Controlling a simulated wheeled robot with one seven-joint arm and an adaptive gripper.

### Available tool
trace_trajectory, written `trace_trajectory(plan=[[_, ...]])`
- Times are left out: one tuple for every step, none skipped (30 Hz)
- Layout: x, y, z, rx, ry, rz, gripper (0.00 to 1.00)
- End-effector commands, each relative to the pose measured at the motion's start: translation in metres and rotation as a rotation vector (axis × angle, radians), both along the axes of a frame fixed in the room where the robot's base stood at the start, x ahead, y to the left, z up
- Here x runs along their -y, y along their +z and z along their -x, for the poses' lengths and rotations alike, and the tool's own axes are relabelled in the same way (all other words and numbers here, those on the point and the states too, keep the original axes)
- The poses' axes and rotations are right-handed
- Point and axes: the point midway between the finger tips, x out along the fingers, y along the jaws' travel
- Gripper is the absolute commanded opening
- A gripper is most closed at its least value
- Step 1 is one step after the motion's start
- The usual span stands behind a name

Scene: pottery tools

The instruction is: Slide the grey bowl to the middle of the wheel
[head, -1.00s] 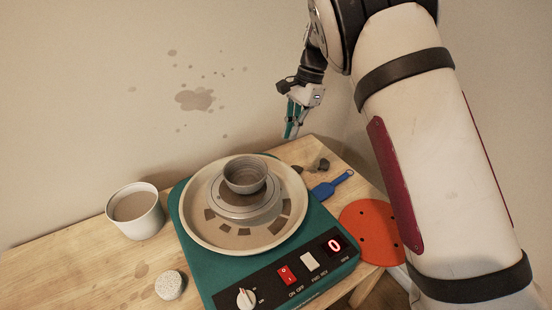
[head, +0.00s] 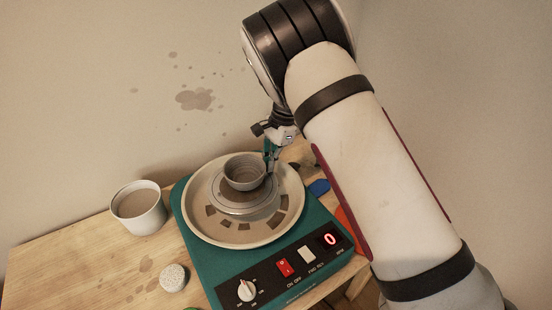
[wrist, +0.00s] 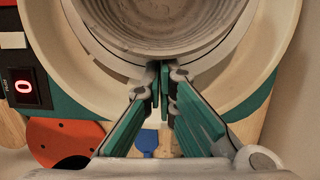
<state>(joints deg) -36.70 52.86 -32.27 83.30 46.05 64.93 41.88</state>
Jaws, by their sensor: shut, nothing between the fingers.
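The grey bowl (head: 245,174) stands upright on the wheel head (head: 240,207), looking set toward its back edge in the head view. The wheel head sits inside the cream splash pan of the teal pottery wheel. My gripper (head: 270,163) is at the bowl's right side, low beside its wall. In the wrist view the bowl (wrist: 152,22) fills the top middle. My gripper's fingertips (wrist: 160,75) are together with nothing between them, right by the bowl's near side. I cannot tell whether they touch it.
A white cup (head: 139,208) stands left of the wheel, with a speckled round sponge (head: 174,277) in front. The control panel (head: 290,265) shows a red 0. An orange disc (wrist: 65,140) and a blue tool (wrist: 146,143) lie right of the wheel, partly hidden by my arm.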

Motion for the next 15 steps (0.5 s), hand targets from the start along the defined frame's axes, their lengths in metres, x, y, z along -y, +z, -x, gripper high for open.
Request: trace_trajectory(plan=[[0.000, 0.000, 0.000, 0.000, -0.001, 0.000, 0.00], [0.000, 0.000, 0.000, 0.000, -0.001, 0.000, 0.00], [0.000, 0.000, 0.000, 0.000, -0.001, 0.000, 0.00], [0.000, 0.000, 0.000, 0.000, -0.001, 0.000, 0.00], [0.000, 0.000, 0.000, 0.000, -0.001, 0.000, 0.00], [0.000, -0.001, 0.000, -0.001, -0.001, 0.001, 0.00], [0.000, -0.001, 0.000, -0.001, -0.001, 0.001, 0.00], [0.000, -0.001, 0.000, -0.001, -0.001, 0.001, 0.00], [0.000, 0.000, 0.000, -0.001, -0.001, 0.001, 0.00], [-0.001, 0.000, 0.001, 0.000, -0.001, 0.000, 0.00], [-0.002, 0.000, 0.001, 0.000, -0.001, 0.000, 0.00], [-0.004, 0.000, 0.003, -0.001, 0.000, 0.000, 0.00], [-0.006, 0.000, 0.005, -0.001, 0.000, 0.000, 0.00], [-0.008, 0.000, 0.006, -0.003, 0.001, 0.000, 0.00], [-0.010, 0.000, 0.008, -0.002, -0.001, -0.001, 0.00]])
